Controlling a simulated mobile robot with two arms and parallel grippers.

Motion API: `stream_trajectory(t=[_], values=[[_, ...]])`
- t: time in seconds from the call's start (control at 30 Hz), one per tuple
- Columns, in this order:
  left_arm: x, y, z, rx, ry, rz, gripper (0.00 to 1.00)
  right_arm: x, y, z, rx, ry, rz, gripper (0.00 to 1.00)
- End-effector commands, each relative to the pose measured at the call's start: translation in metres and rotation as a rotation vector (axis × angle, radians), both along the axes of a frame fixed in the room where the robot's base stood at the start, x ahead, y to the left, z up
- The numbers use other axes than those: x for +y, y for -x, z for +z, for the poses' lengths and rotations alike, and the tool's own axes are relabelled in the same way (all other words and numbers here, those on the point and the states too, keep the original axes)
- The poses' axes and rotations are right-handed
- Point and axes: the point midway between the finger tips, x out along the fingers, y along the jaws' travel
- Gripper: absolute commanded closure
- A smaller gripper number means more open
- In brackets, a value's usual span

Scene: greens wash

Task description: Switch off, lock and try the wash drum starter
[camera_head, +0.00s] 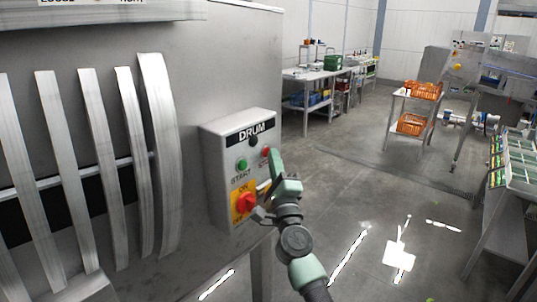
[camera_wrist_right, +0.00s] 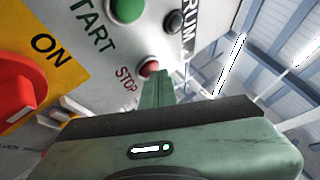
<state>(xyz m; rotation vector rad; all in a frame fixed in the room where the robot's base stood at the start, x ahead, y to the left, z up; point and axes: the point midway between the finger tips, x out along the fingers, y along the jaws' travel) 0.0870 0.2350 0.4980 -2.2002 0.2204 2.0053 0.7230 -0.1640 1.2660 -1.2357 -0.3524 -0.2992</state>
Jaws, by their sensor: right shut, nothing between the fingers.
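The drum starter (camera_head: 213,150) is a grey box labelled DRUM on the side of the large grey machine. It carries a green START button (camera_head: 242,164), a red STOP button (camera_head: 265,152), a black round part (camera_head: 253,140) and a red rotary switch (camera_head: 245,203) on a yellow plate marked ON. I cannot tell clearly which way the switch points. My right gripper (camera_head: 275,160) is shut and empty, its fingertips at the STOP button. In the right wrist view the fingers overlap the lower edge of the STOP button (camera_wrist_right: 149,67); contact is unclear. My left gripper is out of view.
Curved metal bars (camera_head: 100,150) stand along the machine at left. A rack with orange crates (camera_head: 424,90) stands at the back right, a workbench (camera_head: 318,73) behind. A table with green trays (camera_head: 515,160) is at the right edge. The middle floor is clear.

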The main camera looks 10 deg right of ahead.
Motion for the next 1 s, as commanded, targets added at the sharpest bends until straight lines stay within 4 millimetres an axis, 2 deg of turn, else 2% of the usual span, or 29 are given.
stream_trajectory(t=[1.0], values=[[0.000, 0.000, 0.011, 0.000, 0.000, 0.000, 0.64, -0.011, 0.015, 0.001, 0.000, 0.000, 0.000, 1.00]])
